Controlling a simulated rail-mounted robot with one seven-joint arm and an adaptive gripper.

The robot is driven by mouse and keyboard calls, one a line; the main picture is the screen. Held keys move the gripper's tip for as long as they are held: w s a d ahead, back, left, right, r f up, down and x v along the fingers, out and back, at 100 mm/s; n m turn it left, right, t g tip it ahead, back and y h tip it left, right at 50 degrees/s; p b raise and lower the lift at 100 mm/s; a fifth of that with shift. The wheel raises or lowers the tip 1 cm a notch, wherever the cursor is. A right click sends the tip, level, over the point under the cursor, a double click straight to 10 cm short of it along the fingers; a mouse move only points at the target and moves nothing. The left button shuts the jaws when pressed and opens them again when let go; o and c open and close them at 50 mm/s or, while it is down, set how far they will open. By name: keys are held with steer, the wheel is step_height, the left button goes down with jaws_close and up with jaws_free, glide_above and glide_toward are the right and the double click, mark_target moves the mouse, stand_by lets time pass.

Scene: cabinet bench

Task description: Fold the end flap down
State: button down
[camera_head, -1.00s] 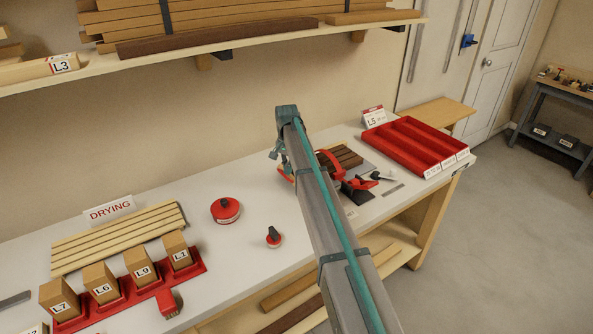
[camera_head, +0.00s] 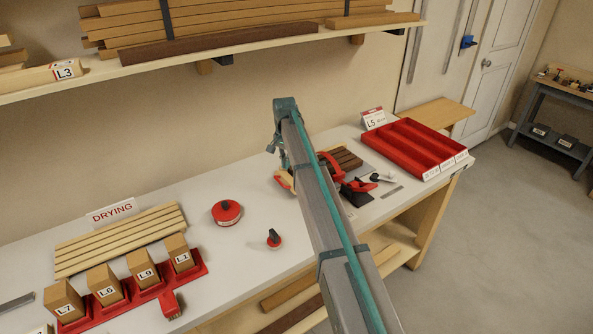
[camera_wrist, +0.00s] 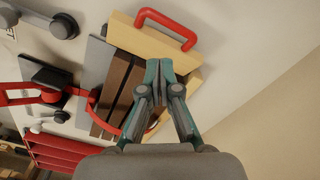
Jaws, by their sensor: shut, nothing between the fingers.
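In the wrist view, a fixture holds several dark brown slats (camera_wrist: 122,88). A light wood end piece with a red handle (camera_wrist: 166,28), which looks like the end flap (camera_wrist: 135,38), lies across the slats' end. My gripper (camera_wrist: 160,66) is shut and empty, with its tips over the inner edge of this light wood; I cannot tell whether they touch. In the head view the slats (camera_head: 346,158) show right of my arm, and a bit of the light wood (camera_head: 284,180) shows left of it. My arm hides much of the fixture.
A red compartment tray (camera_head: 415,147) stands to the right on the bench. A loaded shelf (camera_head: 210,60) hangs above.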

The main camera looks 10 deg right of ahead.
step_height(320, 180, up, 8)
steer(key=p, duration=0.3)
steer(key=shift+r, duration=0.15)
stand_by(0.5)
